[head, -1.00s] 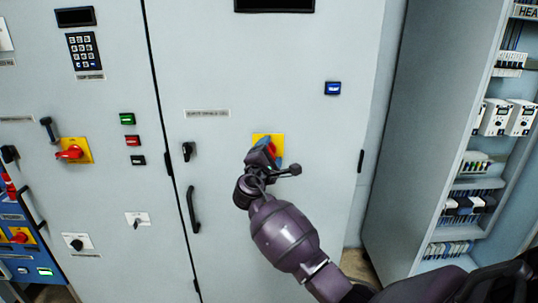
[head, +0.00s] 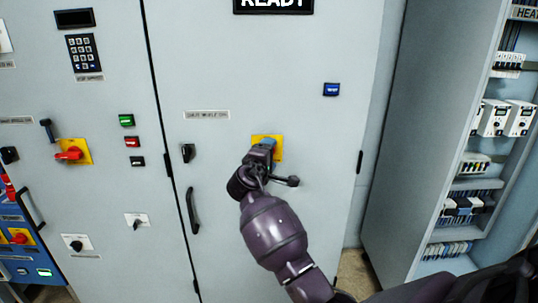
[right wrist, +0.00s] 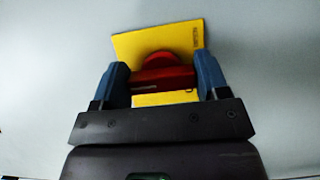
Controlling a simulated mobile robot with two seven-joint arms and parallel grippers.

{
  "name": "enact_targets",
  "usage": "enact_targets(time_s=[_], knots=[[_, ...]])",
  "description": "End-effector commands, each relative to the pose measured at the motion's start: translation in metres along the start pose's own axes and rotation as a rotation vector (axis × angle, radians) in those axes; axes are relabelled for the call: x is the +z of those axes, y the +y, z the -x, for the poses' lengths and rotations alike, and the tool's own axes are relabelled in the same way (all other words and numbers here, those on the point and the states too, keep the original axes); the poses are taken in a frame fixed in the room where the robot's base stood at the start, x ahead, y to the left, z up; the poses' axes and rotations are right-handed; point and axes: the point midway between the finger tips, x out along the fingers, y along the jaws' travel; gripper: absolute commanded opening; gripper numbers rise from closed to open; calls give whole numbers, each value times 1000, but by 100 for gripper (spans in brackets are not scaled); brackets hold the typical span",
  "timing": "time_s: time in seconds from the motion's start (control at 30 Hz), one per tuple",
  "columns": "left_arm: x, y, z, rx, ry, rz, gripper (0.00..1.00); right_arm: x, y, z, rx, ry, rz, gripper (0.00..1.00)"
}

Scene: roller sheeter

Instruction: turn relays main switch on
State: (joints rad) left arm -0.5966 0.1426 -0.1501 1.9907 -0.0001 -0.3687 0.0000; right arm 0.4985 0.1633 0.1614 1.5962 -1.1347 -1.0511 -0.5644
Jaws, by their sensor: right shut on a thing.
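The main switch is a red rotary handle (right wrist: 163,75) on a yellow plate (head: 278,146) on the grey cabinet door. In the right wrist view the yellow plate (right wrist: 150,42) looks tilted behind the handle. My right gripper (head: 264,148) is at the plate and hides most of the handle in the head view. In the right wrist view my right gripper's blue fingers (right wrist: 164,82) are shut on the red handle, one on each side. The display (head: 273,4) above on the same door reads "READY". My left gripper is not in view.
Another red switch (head: 70,153) on a yellow plate is on the left cabinet door. A door handle (head: 193,210) and a black latch (head: 188,152) are left of my right gripper. A blue button (head: 331,89) is upper right. An open cabinet (head: 413,150) stands at right.

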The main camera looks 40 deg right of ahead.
Motion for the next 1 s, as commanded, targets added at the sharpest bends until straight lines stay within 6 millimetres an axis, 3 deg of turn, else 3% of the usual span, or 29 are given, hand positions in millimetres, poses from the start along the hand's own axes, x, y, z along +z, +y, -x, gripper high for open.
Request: enact_targets(time_s=[0.3, 0.33, 0.47, 0.77, 1.0], knots=[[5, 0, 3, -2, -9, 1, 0, 0, 0, 0, -3, 1, -6, 44], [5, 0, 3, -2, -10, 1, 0, 0, 0, 0, -3, 1, -6, 73], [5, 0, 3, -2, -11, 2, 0, 0, 0, 0, -2, 0, -5, 93], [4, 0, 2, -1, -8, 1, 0, 0, 0, 1, -1, 1, -3, 94], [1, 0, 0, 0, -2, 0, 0, 0, -1, 27, -3, 2, -5, 94]])
